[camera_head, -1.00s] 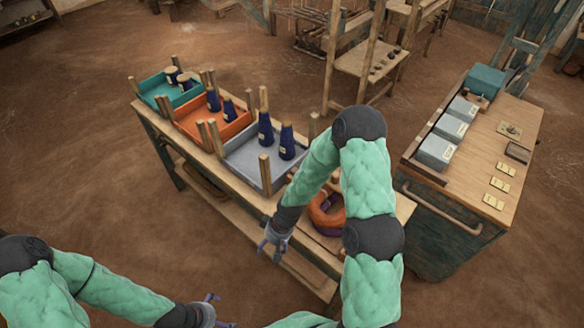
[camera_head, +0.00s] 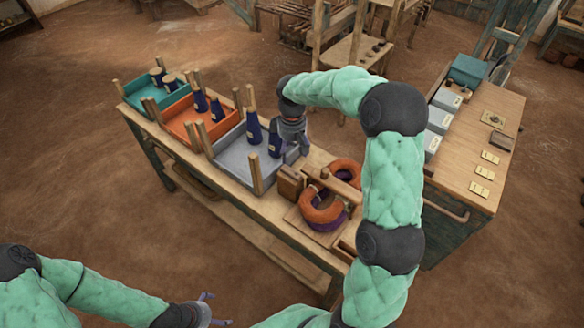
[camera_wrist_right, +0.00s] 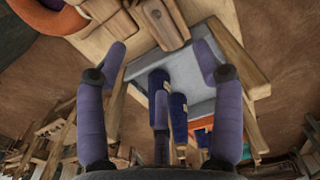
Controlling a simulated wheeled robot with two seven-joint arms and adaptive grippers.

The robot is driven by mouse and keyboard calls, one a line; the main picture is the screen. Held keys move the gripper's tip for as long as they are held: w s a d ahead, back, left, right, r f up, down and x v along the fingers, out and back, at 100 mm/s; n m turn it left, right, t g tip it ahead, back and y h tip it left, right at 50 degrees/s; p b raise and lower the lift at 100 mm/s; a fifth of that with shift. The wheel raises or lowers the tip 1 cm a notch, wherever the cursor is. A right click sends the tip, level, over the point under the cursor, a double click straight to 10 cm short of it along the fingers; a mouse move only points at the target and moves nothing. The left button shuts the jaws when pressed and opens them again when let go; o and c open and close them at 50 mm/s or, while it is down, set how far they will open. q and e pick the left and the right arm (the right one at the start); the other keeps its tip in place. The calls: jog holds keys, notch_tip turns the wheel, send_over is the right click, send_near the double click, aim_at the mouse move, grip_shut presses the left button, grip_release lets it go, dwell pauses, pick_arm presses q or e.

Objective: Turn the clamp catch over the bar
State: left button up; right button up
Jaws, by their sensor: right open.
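A small wooden block (camera_head: 290,183) stands on the bench at the right end of the grey tray; I take it for the clamp. In the right wrist view a wooden piece with a rounded end, likely the catch (camera_wrist_right: 165,22), lies at the top of the picture. Which piece is the bar, I cannot tell. My right gripper (camera_head: 297,150) is above the bench by the grey tray's right end. In the wrist view its fingers (camera_wrist_right: 160,55) are apart with nothing held, short of the wooden piece. My left gripper (camera_head: 212,310) is low at the front, fingers apart and empty.
The grey tray (camera_head: 229,158) holds dark blue cones (camera_head: 253,136) and has upright wooden posts. Orange rings (camera_head: 321,206) lie on the bench to the right. Orange (camera_head: 180,130) and teal (camera_head: 140,97) trays stand left. A wooden-topped cabinet (camera_head: 505,118) is at right.

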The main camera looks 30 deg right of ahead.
aim_at(292, 170)
notch_tip(292, 170, down, 9)
jog(key=shift+f+b, duration=0.1)
jog(key=shift+b, duration=0.65)
jog(key=c, duration=1.2)
